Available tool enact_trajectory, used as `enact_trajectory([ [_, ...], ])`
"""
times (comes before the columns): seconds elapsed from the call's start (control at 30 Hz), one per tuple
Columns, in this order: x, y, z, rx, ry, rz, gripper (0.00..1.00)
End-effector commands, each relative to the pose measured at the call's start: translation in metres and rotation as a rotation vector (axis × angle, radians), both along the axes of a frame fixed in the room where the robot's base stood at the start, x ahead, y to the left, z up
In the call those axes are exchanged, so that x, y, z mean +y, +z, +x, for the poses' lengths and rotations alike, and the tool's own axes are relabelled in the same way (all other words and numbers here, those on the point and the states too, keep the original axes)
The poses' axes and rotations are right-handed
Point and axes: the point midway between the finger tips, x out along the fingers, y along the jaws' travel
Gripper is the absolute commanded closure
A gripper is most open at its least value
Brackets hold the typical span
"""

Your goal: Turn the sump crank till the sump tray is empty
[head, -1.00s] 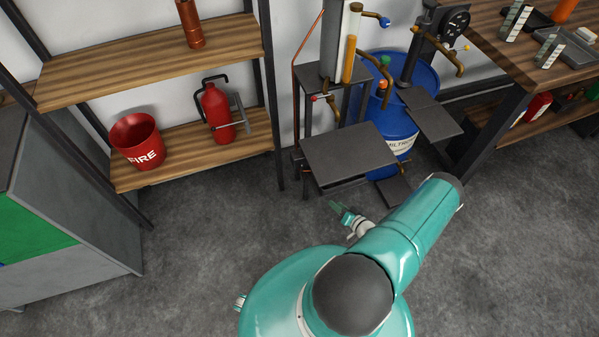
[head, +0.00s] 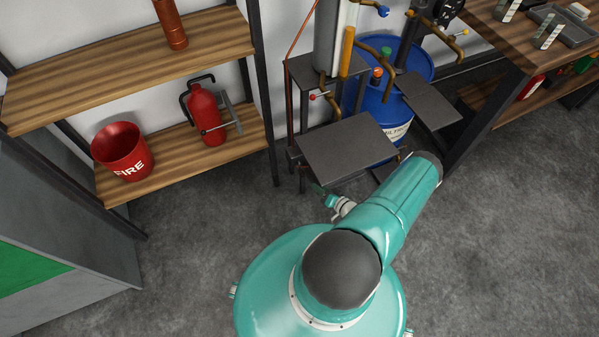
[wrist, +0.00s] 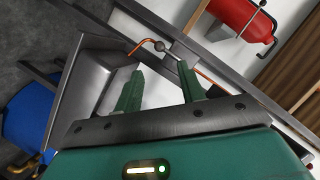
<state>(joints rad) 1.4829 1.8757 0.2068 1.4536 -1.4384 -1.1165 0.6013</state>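The pump stand has a dark grey flat plate (head: 345,148) on its front, with a glass column of orange liquid (head: 347,52) above. In the wrist view a grey metal tray-like part (wrist: 88,82) lies ahead at the left; I cannot tell whether it holds liquid. A thin copper rod with a round grey hub (wrist: 160,46) shows beyond my fingertips; it may be the sump crank. My gripper (wrist: 160,82) is open, its two green fingers apart with nothing between them.
A blue drum (head: 402,65) stands behind the plate. A wooden shelf at left holds a red fire bucket (head: 122,152) and an extinguisher (head: 206,114), also in the wrist view (wrist: 243,18). A workbench (head: 500,45) is at right. The floor around me is clear.

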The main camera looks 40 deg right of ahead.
Motion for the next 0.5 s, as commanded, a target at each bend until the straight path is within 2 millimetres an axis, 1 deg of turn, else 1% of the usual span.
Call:
enact_trajectory([
  [0.17, 0.001, -0.009, 0.028, -0.002, 0.001, 0.0, 0.6],
  [0.5, 0.001, -0.027, 0.092, -0.001, 0.0, -0.001, 0.6],
])
